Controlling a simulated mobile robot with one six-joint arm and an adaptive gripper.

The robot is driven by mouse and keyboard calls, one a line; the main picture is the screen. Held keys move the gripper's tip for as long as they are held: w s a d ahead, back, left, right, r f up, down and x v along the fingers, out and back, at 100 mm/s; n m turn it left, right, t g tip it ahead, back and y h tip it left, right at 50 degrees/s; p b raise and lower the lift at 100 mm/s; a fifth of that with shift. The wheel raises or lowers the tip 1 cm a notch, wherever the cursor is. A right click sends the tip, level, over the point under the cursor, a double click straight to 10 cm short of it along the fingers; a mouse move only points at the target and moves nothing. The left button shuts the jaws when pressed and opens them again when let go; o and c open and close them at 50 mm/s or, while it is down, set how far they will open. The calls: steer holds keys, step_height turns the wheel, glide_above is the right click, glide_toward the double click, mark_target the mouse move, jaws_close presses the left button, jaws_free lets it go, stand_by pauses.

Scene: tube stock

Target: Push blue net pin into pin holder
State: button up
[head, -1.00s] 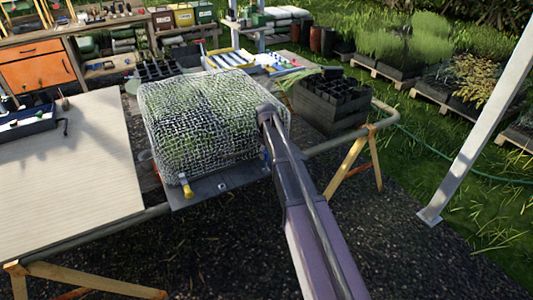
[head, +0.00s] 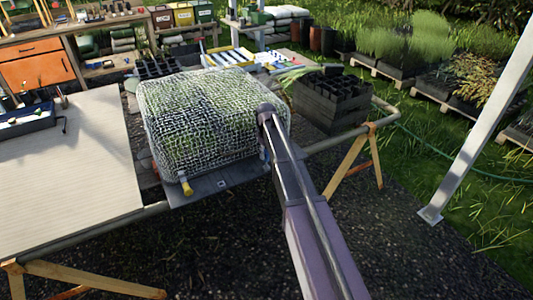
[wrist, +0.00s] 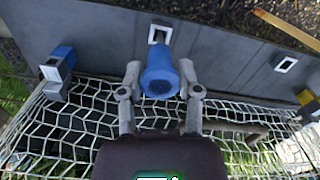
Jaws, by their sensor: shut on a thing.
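The blue net pin (wrist: 159,75) is between the fingertips of my gripper (wrist: 160,80) in the wrist view, its round head towards the camera. The gripper is shut on it. The pin's far end meets the lower edge of a white-rimmed square pin holder (wrist: 160,31) on the grey board (wrist: 215,42). I cannot tell whether its tip is inside. In the head view, my arm and the net hide the fingers and this pin. White netting (head: 205,125) covers the block beside the board.
Another blue pin (wrist: 58,70) sits at the left of the wrist view. An empty square holder (wrist: 285,63) and a yellow pin (wrist: 305,97) are at the right. A black crate (head: 328,112) stands right of the net, a pale tabletop (head: 70,165) left.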

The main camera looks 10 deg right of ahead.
mark_target(266, 161)
steer(key=shift+f+b, duration=1.55)
steer(key=shift+f, duration=0.05)
steer(key=o, duration=1.1)
steer(key=shift+c, duration=0.2)
steer(key=shift+o, duration=1)
steer(key=shift+r+p, duration=0.25)
steer(key=shift+p, duration=0.05)
steer(key=shift+r+p, duration=0.7)
steer(key=shift+r, duration=0.05)
steer(key=shift+r+p, duration=0.35)
steer(key=shift+r+p, duration=2.7)
steer(key=shift+s, duration=0.1)
